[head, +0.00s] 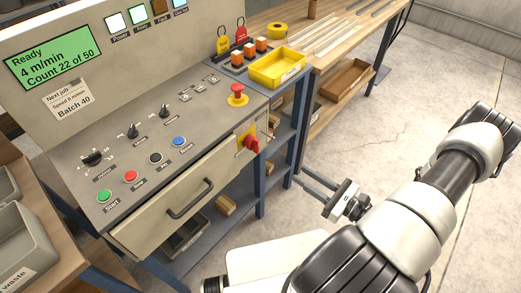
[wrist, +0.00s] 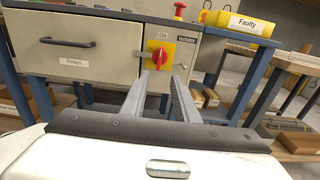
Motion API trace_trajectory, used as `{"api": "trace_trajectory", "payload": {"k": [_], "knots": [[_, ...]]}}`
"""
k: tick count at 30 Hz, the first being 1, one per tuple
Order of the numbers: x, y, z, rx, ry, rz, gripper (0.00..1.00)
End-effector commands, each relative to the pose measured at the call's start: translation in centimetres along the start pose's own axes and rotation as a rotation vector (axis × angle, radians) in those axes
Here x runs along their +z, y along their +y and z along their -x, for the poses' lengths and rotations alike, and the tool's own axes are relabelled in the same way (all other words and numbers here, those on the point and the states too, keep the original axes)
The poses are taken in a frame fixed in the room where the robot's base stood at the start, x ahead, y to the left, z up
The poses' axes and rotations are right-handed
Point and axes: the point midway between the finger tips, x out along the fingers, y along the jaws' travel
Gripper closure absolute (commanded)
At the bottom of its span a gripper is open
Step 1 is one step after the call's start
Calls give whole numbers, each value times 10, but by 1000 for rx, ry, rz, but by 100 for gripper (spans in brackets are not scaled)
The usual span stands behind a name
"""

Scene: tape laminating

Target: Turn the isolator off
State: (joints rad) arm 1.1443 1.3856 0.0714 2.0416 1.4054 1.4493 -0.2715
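The isolator is a red rotary handle on a yellow plate. In the head view the isolator (head: 250,143) is on the right end of the machine's front face, below the red emergency button. In the wrist view the isolator (wrist: 158,52) sits just above and slightly left of the fingertips, with an "On" label above it.
A drawer (head: 185,195) with a dark handle is left of the isolator. The emergency button (head: 238,95) stands above on the panel. A yellow tray (head: 278,68) is at the machine's right edge. Blue shelf legs (head: 262,185) stand below. The floor at right is clear.

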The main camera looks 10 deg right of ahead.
Motion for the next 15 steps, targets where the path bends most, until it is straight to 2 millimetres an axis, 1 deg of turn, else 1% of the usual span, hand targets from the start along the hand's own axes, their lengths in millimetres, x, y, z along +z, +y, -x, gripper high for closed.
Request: {"api": "trace_trajectory", "payload": {"k": [2, 5, 8, 15], "knots": [[-1, 0, -4, -8, -4, -6, 73], [0, 0, -15, -5, -4, -5, 73], [0, 1, -34, -3, -5, -5, 73], [0, 1, -87, 0, -3, -5, 73]]}}
